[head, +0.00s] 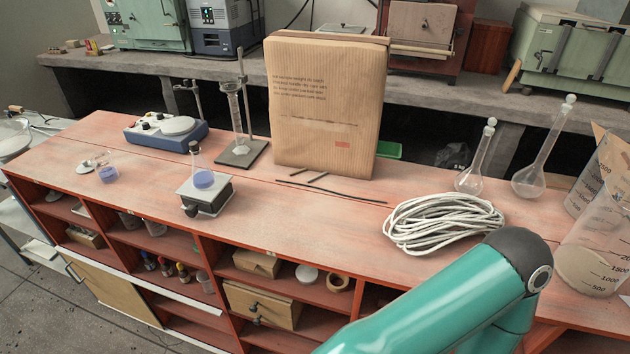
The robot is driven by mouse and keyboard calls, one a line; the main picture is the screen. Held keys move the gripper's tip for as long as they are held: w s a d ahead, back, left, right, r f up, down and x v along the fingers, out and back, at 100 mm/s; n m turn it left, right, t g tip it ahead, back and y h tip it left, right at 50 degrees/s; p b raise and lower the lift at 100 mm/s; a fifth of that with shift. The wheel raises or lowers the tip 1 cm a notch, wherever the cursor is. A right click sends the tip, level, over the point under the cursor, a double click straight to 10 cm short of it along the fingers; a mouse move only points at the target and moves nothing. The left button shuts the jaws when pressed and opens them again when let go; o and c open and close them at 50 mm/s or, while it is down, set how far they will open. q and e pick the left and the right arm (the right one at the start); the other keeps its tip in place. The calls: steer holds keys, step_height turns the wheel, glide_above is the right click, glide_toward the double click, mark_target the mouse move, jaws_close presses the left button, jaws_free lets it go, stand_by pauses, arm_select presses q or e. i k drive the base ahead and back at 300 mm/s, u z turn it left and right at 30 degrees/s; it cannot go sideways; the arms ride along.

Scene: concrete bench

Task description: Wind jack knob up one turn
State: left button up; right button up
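The lab jack (218,198) stands on the wooden bench, left of centre, near its front edge. Its top plate is light, and its front is dark. A small dark knob (190,210) sits at its front left; its turning angle is too small to tell. A small flask with blue liquid (203,179) stands upright on the jack. Neither gripper shows. A teal link of one of my arms reaches in at the lower right, well apart from the jack.
A blue stirrer plate (165,133), a stand with a glass column (239,152) and a tall paper package (327,105) stand behind the jack. A beaker (106,170) is to its left. Bench around the jack is fairly clear.

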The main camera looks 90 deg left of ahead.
mark_target(191, 211)
steer(key=u, duration=0.2)
steer(key=k, duration=2.7)
steer(key=u, duration=1.55)
steer(key=i, duration=1.05)
steer(key=z, duration=0.05)
